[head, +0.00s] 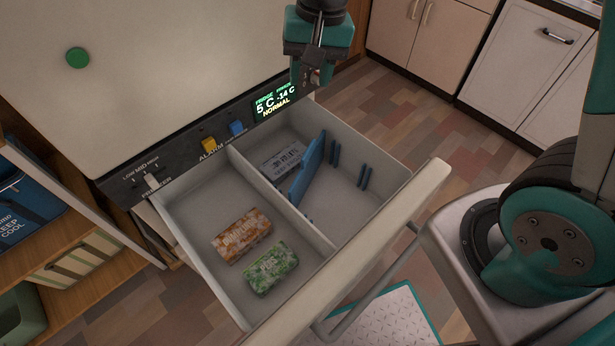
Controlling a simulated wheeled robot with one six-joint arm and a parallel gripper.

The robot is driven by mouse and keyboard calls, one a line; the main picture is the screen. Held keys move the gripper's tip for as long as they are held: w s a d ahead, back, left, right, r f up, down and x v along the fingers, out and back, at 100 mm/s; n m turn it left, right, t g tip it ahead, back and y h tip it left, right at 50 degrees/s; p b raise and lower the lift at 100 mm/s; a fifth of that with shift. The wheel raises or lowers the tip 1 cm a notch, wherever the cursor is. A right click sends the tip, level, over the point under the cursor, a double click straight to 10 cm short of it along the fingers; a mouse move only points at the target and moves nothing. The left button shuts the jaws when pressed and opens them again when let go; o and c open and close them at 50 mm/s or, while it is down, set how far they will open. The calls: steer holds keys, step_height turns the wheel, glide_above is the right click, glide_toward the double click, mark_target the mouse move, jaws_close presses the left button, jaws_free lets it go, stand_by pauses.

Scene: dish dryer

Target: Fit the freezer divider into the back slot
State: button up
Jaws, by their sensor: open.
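The freezer divider (307,170) is a blue panel in the right compartment of the open freezer drawer (235,165). It stands at a slant near the compartment's left wall and does not run squarely across. Short blue slot rails show on the right wall: the back pair (335,152) and the front pair (364,177). The opposite rails are partly hidden by the divider and left wall. I cannot tell whether any divider edge sits in a rail. My gripper (312,74) is open and apart from the divider, above and behind it near the display panel.
Two frozen packs, orange-brown (241,235) and green (271,267), lie in the left compartment. A flat label-marked pack (283,160) lies behind the divider. Shelves stand left; the compartment's right part is bare.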

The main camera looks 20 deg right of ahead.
mark_target(308, 149)
steer(key=w+d+f+m+b, duration=0.1)
steer(key=w+f+m, duration=0.1)
steer(key=f, duration=0.6)
steer(key=w+d+f+m+h+b, duration=0.1)
steer(key=w+f+m, duration=0.1)
steer(key=f, duration=0.7)
steer(key=w+f+m+b, duration=0.1)
steer(key=w+f+b, duration=0.1)
steer(key=f, duration=0.7)
steer(key=shift+w+d+f+m+h, duration=0.1)
steer(key=shift+w+d+m+h, duration=0.1)
steer(key=shift+w, duration=0.25)
steer(key=shift+w+d+f+m+h, duration=0.1)
steer(key=shift+w+d+m+h, duration=0.1)
steer(key=shift+w, duration=0.25)
step_height(308, 149, down, 6)
steer(key=shift+r+b, duration=0.2)
steer(key=shift+b, duration=0.15)
jaws_close()
